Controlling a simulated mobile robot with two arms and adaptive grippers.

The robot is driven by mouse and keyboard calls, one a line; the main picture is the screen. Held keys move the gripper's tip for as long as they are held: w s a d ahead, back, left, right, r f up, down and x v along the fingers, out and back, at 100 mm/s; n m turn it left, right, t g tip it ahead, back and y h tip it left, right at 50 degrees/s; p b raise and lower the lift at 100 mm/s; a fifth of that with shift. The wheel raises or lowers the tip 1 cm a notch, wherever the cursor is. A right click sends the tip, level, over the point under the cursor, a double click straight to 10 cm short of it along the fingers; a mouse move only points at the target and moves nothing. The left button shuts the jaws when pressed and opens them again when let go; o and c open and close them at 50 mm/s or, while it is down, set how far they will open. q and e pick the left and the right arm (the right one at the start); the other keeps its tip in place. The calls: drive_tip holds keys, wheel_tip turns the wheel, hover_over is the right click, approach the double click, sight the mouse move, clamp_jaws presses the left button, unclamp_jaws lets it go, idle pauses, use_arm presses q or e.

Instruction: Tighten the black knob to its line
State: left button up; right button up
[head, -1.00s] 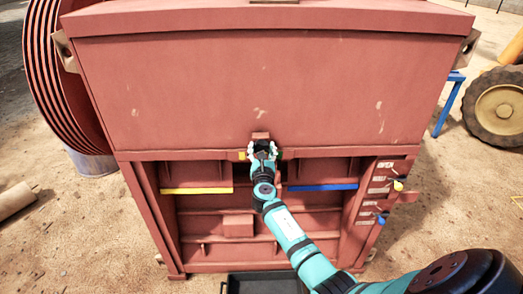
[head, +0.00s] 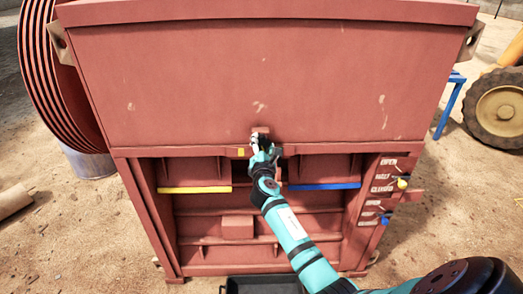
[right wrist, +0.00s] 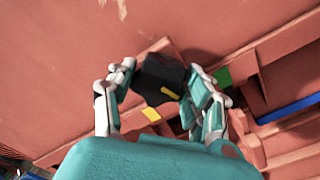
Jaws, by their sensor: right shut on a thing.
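The black knob (right wrist: 158,75) shows in the right wrist view, on the red crusher front, with a yellow stripe on its face. My right gripper (right wrist: 160,82) has one finger on each side of the knob and is shut on it. A yellow mark (right wrist: 150,114) is on the red panel below the knob, and a green mark (right wrist: 223,77) is to its right. The knob's stripe points at neither mark. In the head view my right gripper (head: 260,143) covers the knob, and the yellow mark (head: 241,152) shows left of it. My left gripper is out of view.
The red crusher (head: 200,75) fills the middle. Below the gripper are a yellow bar (head: 195,190), a blue bar (head: 323,186) and open ribbed recesses. Levers with yellow (head: 403,184) and blue (head: 385,219) ends stick out at right beside labels. A dark tray (head: 262,286) is at the bottom.

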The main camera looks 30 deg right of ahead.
drive_tip(key=m+b, duration=0.1)
drive_tip(key=m, duration=0.1)
drive_tip(key=m+b, duration=0.2)
drive_tip(key=m, duration=0.1)
drive_tip(key=shift+f+m, duration=0.3)
drive_tip(key=shift+m+b, duration=1.45)
drive_tip(key=shift+m, duration=0.75)
drive_tip(key=o, duration=1.2)
drive_tip(key=shift+r, duration=0.1)
drive_tip(key=shift+s, duration=0.2)
drive_tip(key=v, duration=1.1)
drive_tip(key=shift+s+a, duration=0.15)
drive_tip(key=shift+s, duration=0.2)
